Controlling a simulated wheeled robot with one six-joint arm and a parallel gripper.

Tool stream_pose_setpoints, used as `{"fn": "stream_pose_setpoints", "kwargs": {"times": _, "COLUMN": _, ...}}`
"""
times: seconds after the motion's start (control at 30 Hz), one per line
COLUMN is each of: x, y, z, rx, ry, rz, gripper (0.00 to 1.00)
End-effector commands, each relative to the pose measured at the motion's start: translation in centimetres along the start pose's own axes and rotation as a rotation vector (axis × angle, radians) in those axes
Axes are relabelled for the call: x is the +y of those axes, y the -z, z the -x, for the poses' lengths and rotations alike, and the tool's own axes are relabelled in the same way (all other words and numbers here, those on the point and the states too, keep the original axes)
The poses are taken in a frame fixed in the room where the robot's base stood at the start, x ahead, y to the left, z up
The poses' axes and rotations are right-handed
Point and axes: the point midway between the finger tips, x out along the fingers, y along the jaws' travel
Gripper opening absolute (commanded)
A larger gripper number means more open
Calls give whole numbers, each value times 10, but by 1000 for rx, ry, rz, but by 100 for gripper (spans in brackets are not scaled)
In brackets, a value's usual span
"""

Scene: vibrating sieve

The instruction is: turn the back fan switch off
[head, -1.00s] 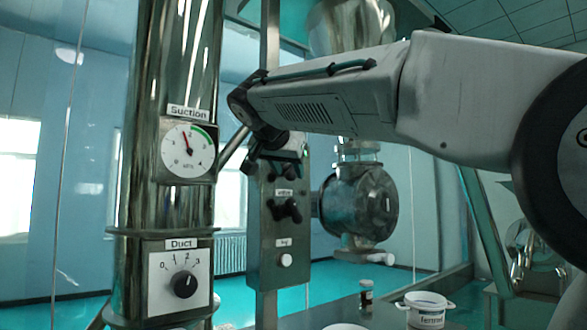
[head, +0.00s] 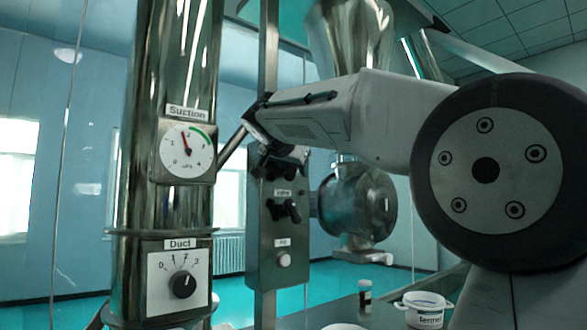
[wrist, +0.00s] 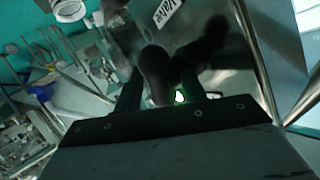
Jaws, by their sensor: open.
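A grey control panel (head: 268,225) stands upright in the middle of the head view. It has a black star-shaped valve knob (head: 284,210) and a white button (head: 284,260) below. My gripper (head: 277,163) is at the upper part of this panel and hides what is there, so I cannot pick out a fan switch label. In the wrist view, my gripper (wrist: 162,85) is open, its dark fingers on either side of a dark rounded knob (wrist: 153,65). A small green light (wrist: 180,96) glows behind the fingers. Contact cannot be told.
A shiny duct (head: 165,215) stands left, with a suction gauge (head: 186,150) and a duct dial (head: 183,284) set near 2. A round metal housing (head: 357,203) sits right of the panel. A white tub (head: 426,312) and a small jar (head: 365,298) stand low.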

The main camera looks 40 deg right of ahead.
Motion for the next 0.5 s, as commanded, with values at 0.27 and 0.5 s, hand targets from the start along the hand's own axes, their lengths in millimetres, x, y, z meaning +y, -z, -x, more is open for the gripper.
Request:
{"fn": "stream_pose_setpoints", "kwargs": {"times": 0.27, "x": 0, "y": 0, "z": 0, "rx": 0, "ry": 0, "rz": 0, "gripper": 0}}
{"fn": "stream_pose_setpoints", "kwargs": {"times": 0.5, "x": 0, "y": -1, "z": 1, "rx": 16, "ry": 1, "rz": 14, "gripper": 0}}
